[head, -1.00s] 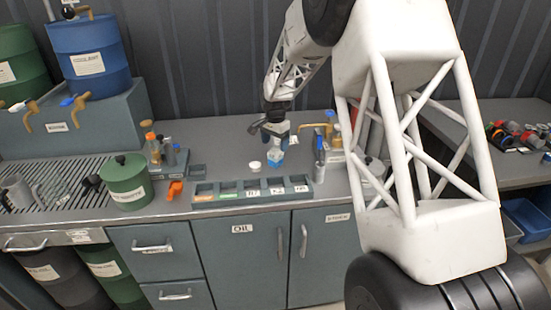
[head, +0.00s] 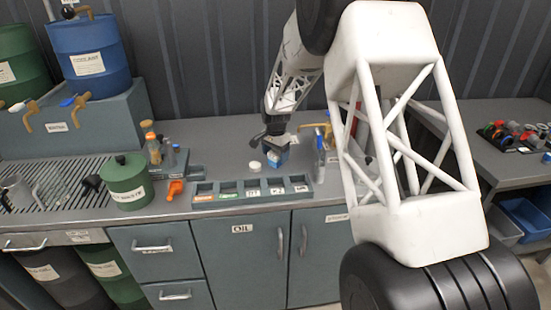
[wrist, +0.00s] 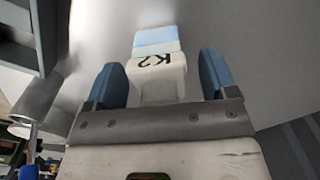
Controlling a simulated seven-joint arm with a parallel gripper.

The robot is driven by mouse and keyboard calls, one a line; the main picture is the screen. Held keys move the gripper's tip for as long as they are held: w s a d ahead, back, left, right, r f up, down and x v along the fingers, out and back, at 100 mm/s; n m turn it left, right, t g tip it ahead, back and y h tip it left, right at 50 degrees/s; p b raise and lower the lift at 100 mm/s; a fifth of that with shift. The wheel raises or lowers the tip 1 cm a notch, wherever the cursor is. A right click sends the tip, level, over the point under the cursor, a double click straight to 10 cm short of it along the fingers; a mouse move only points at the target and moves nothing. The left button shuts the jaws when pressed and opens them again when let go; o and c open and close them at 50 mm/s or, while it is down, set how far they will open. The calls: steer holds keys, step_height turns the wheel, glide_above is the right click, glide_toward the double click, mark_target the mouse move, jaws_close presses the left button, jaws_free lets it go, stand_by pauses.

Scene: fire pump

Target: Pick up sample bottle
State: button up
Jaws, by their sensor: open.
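The sample bottle (wrist: 158,62) shows in the wrist view as a pale bottle with a "K2" label and a light blue part at its far end. It lies between the two blue fingers of my gripper (wrist: 162,72), with visible gaps on both sides. In the head view, the bottle's blue part (head: 281,158) shows under my gripper (head: 274,148) on the grey counter (head: 215,150). My gripper is open and comes down over the bottle from above. The fingers partly hide the bottle in the head view.
A slotted rack (head: 252,200) with labels runs along the front edge. A tall bottle (head: 319,155) stands close on the right. A green canister (head: 126,182) stands at the left.

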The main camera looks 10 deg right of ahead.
steer(key=c, duration=1.2)
steer(key=shift+o, duration=0.2)
steer(key=shift+r, duration=0.2)
step_height(320, 180, up, 10)
steer(key=shift+f, duration=0.15)
steer(key=shift+s, duration=0.15)
stand_by(0.3)
steer(key=s+a+f+m, duration=0.2)
steer(key=s+m, duration=0.6)
steer(key=s, duration=0.5)
steer(key=shift+s+m, duration=0.3)
steer(key=shift+s, duration=0.05)
